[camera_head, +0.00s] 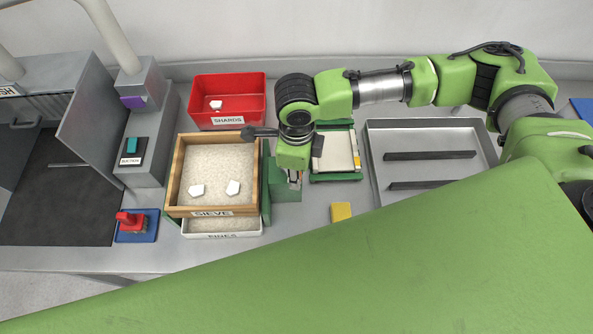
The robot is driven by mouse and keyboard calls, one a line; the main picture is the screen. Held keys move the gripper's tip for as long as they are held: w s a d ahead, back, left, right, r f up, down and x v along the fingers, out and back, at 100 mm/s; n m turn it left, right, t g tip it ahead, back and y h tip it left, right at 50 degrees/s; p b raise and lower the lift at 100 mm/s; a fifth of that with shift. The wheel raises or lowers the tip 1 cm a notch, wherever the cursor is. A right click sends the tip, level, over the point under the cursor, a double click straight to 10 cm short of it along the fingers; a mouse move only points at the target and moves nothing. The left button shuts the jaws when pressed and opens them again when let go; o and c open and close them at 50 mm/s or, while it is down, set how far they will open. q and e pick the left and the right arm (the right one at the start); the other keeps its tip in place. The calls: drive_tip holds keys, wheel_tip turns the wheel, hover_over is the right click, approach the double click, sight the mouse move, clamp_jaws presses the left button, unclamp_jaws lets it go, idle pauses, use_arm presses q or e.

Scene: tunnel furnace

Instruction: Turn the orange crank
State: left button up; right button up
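I cannot make out an orange crank in the head view. My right gripper (295,183) reaches in from the right and points down at a green block-like housing (286,192) beside the sieve. Its fingertips are small and close to the housing; I cannot tell if they touch it or grip anything. The gripper and wrist cover part of the housing. My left gripper is not in view.
A wooden sieve (174,178) with white pieces sits over a fines tray (222,235). A red sharps bin (229,122), a red-handled tool (130,219) on a blue base, a yellow block (341,211) and a grey tray (424,123) stand around. A large green surface blocks the foreground.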

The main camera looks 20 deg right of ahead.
clamp_jaws()
